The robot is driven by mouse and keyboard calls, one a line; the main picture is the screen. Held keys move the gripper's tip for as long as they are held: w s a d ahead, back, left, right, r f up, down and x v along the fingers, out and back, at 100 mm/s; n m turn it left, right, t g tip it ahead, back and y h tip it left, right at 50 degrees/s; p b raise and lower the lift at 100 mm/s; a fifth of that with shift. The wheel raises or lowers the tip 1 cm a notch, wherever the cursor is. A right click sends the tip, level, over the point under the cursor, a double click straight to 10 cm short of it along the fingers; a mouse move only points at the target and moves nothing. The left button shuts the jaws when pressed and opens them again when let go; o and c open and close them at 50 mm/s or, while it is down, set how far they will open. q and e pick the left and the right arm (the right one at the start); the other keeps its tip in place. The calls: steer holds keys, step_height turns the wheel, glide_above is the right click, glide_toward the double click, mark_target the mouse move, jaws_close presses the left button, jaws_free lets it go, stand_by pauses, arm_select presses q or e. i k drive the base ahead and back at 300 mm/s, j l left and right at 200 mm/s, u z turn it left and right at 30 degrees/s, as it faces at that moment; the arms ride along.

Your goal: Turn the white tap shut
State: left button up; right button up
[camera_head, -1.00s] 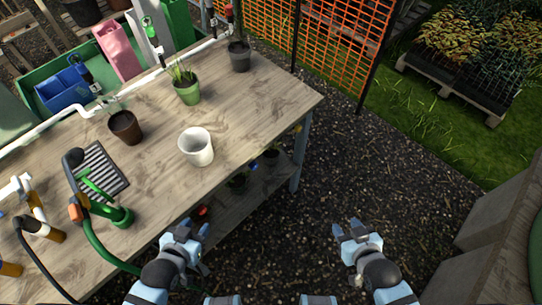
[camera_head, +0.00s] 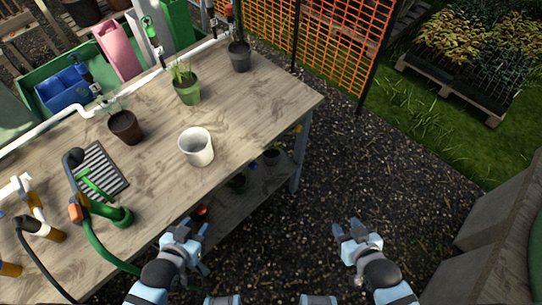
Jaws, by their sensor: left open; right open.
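A white pipe (camera_head: 45,127) runs along the back edge of the wooden table (camera_head: 255,100). A small pale fitting (camera_head: 96,89) sits on it near the blue crate and may be the white tap; it is too small to tell how its handle is turned. A green-handled tap (camera_head: 149,27) stands further along. My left gripper (camera_head: 193,231) is open and empty in front of the table's near edge, far from the pipe. My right gripper (camera_head: 348,229) is open and empty over the dark ground, right of the table.
On the table stand a white pot (camera_head: 197,158), potted plants (camera_head: 187,92), (camera_head: 125,127), (camera_head: 240,56), a black grate (camera_head: 101,171) and a green hose sprayer (camera_head: 110,213). A blue crate (camera_head: 63,90) lies behind the pipe. The table's right end is mostly clear.

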mark_target(16, 182)
steer(key=u, duration=2)
steer(key=j+u, duration=0.15)
steer(key=j, duration=0.45)
